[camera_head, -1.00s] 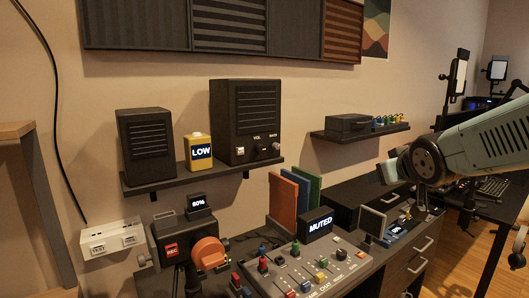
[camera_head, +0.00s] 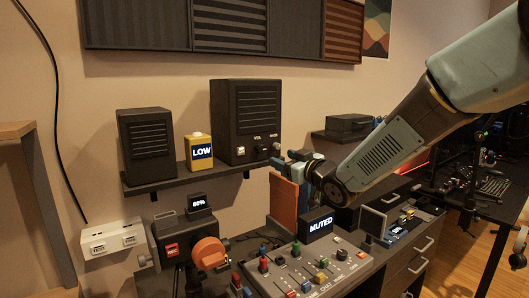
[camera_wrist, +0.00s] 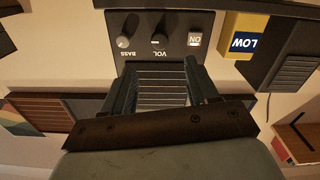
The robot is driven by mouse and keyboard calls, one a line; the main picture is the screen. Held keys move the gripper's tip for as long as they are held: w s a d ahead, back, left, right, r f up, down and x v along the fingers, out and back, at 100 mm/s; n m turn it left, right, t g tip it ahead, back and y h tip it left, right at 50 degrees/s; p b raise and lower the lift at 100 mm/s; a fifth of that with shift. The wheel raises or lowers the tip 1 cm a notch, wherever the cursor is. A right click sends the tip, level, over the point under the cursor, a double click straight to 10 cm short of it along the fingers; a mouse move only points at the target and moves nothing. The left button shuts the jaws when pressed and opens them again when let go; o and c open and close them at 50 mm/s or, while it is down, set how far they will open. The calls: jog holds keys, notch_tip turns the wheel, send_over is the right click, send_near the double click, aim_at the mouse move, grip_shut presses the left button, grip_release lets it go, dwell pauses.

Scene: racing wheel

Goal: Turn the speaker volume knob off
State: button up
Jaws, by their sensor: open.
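The right-hand black speaker (camera_head: 244,105) stands on the wall shelf. Its dark VOL knob (camera_wrist: 158,41) sits on the front panel between the BASS knob (camera_wrist: 123,42) and the white ON switch (camera_wrist: 195,40); this wrist view is upside down. The VOL knob (camera_head: 261,151) is small in the head view. A pale pointer mark shows on the knob. My gripper (camera_wrist: 160,75) is open and empty, with its fingers spread before the panel and pointing at the VOL knob, apart from it. In the head view my gripper (camera_head: 283,163) is at the speaker's lower right.
A yellow box reading LOW (camera_head: 199,152) and a smaller speaker (camera_head: 147,147) share the shelf (camera_head: 215,172). Below are a mixer (camera_head: 303,270), a MUTED display (camera_head: 317,224) and upright folders (camera_head: 284,201). Another shelf with a dark box (camera_head: 347,125) is to the right.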

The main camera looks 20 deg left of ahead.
aim_at(263, 150)
jog(key=x, duration=1.1)
jog(key=c, duration=1)
